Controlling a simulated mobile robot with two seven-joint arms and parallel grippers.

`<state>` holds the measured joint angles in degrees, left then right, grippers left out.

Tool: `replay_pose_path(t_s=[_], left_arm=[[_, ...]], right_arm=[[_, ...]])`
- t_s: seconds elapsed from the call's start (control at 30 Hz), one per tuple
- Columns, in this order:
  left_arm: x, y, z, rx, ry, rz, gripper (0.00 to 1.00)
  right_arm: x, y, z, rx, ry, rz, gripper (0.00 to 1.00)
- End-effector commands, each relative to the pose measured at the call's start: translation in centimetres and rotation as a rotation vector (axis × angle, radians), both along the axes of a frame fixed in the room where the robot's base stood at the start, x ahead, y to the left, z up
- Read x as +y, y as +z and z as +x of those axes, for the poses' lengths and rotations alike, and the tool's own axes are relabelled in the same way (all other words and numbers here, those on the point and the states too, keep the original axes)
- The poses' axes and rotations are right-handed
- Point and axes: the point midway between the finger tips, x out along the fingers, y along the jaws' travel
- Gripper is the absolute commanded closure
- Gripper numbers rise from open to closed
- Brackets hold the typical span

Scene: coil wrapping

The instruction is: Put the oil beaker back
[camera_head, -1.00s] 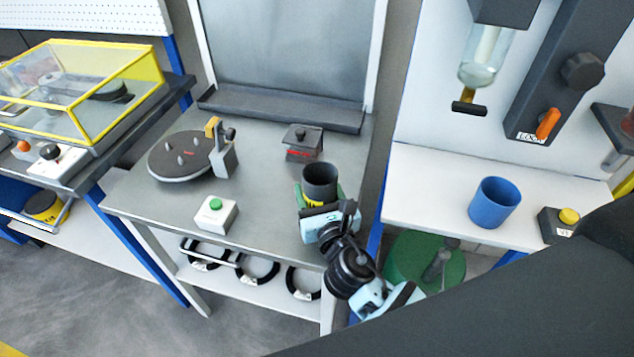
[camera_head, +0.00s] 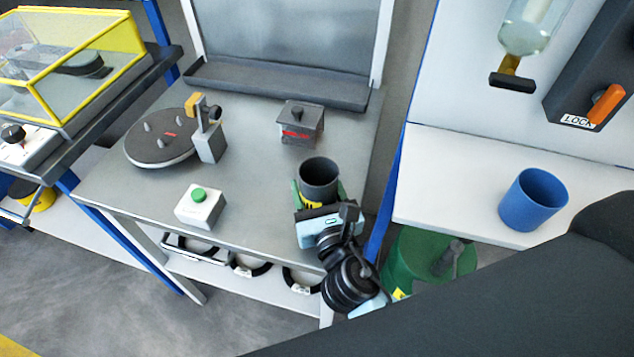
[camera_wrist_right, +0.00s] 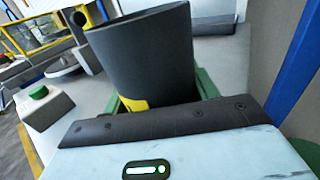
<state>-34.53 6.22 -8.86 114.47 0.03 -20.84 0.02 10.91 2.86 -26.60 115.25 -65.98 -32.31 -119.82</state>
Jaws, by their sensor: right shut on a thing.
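A dark grey beaker (camera_head: 319,177) with a yellow mark is upright at the right front part of the middle metal table (camera_head: 255,205). My right gripper (camera_head: 313,198) is shut on it with green fingers, reaching in from the front. In the right wrist view the beaker (camera_wrist_right: 150,62) stands tilted in the picture between the green fingers, its lower part hidden by the gripper body. I cannot tell whether its base touches the table. A blue cup (camera_head: 533,203) stands on the white bench at the right. My left gripper is not in view.
The table also holds a round turntable (camera_head: 160,140), a green-button box (camera_head: 200,206) and a small dark lidded box (camera_head: 301,123). Bare table lies between them. A green drum (camera_head: 425,258) stands below the white bench (camera_head: 450,170), beside the table.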

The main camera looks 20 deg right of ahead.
Motion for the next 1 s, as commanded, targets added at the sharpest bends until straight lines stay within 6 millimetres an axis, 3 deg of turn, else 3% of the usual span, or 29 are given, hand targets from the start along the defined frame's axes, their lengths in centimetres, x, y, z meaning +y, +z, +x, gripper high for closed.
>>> replay_pose_path(t_s=[0.37, 0.4, 0.57, 1.0], left_arm=[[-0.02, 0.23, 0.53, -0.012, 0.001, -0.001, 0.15], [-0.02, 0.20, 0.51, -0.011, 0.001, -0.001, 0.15], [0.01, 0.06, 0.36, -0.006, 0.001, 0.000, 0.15], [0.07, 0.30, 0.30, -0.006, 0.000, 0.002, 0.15]], right_arm=[[-0.01, -0.10, 0.04, -0.004, 0.000, -0.001, 0.72], [-0.02, -0.14, 0.04, -0.003, 0.000, -0.001, 0.39], [-0.02, -0.09, 0.04, -0.004, 0.000, -0.001, 0.20], [-0.18, 0.31, 0.11, -0.003, 0.001, -0.001, 0.20]])
